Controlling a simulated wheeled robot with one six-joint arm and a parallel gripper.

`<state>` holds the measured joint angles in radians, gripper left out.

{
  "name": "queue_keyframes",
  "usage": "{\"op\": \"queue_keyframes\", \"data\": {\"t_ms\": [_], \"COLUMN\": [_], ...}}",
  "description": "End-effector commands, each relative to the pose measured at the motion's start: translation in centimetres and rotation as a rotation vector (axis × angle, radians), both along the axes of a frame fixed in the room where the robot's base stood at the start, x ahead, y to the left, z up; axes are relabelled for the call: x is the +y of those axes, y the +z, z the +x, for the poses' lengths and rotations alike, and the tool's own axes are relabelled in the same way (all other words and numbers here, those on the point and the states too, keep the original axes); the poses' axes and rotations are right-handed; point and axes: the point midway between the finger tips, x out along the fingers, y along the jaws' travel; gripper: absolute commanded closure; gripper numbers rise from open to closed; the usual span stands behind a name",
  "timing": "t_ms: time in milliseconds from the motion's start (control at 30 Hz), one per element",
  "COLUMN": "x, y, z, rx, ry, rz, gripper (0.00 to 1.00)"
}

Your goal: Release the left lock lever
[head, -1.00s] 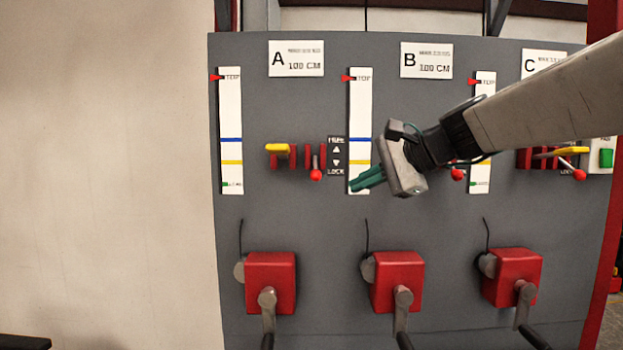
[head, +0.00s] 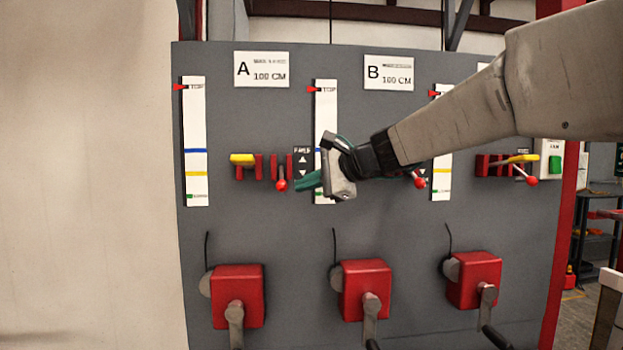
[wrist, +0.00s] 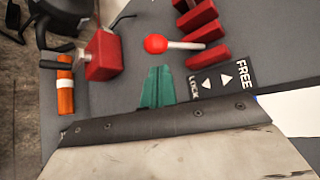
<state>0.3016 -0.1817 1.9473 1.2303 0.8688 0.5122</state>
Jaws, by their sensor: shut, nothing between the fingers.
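The left lock lever (head: 281,178) is a thin metal rod with a red ball at its lower end, below sign A on the grey panel. It points down, toward LOCK on the black FREE/LOCK label (head: 303,160). In the wrist view the lever (wrist: 178,45) lies just past my fingertips, with its ball toward the LOCK side of the label (wrist: 225,85). My gripper (head: 300,186) has green fingers, shut and empty. Its tips point left, close beside the ball. They also show in the wrist view (wrist: 157,72); contact with the lever is not visible.
Red brackets (head: 258,167) and a yellow handle (head: 242,159) sit left of the lever. A white gauge strip (head: 325,115) is behind my gripper. Red crank boxes (head: 238,290) stick out lower down. An orange cylinder (wrist: 65,95) shows in the wrist view. The panel between levers and boxes is clear.

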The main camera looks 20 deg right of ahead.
Motion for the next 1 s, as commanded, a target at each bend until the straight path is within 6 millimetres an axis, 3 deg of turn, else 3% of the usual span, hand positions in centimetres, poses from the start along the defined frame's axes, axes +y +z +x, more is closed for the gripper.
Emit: {"op": "queue_keyframes", "data": {"t_ms": [300, 1000], "x": [1.5, 2.4], "y": [-1.1, -0.8], "z": [2.3, 2.1], "rx": [-0.001, 0.054], "ry": [0.000, 0.010], "rz": [-0.001, 0.017], "gripper": [1.00, 1.00]}}
